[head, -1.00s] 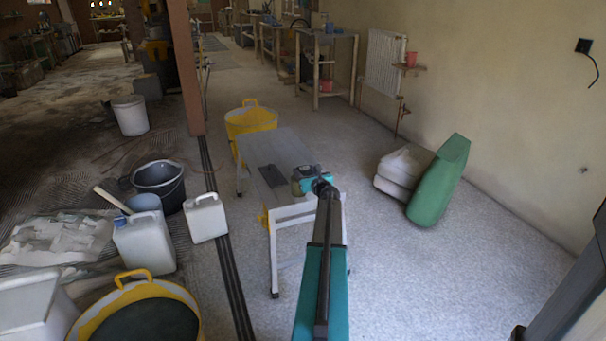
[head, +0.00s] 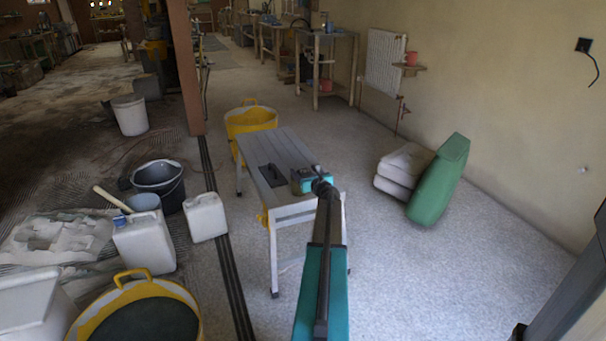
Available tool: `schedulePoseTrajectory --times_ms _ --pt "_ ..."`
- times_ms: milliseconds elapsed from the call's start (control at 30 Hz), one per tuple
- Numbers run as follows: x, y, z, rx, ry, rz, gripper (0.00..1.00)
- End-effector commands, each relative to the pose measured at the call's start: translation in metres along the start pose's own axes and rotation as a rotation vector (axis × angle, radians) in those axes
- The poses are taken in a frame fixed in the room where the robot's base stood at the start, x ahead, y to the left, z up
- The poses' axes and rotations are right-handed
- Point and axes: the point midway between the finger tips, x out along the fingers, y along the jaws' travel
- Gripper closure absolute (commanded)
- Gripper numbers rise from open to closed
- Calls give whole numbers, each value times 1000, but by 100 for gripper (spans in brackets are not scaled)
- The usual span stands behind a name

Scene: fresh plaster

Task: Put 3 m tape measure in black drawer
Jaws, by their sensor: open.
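My gripper (head: 300,181) is at the end of my teal arm, above the near right part of a grey slatted work bench (head: 287,146). It is open, small in the view and seen from behind, so its fingertips are hard to make out. I cannot pick out a 3 m tape measure; my gripper and arm cover part of the bench top. A flat dark piece with a handle-like bar (head: 271,175) lies on the bench, left of my gripper. I cannot make out a black drawer.
Yellow tubs stand behind the bench (head: 250,119) and at the front left (head: 140,298). White canisters (head: 205,217) and a black bucket (head: 159,183) stand left. Floor between bench and sacks is clear.

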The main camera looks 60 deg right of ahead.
Motion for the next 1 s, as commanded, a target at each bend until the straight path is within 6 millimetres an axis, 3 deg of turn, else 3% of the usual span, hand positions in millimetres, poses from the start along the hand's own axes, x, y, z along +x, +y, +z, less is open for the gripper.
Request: schedulePoseTrajectory --times_ms 233,1000 --pt "-2 0 15 0 0 0 33" --pt "-83 1 10 0 0 -1 33"
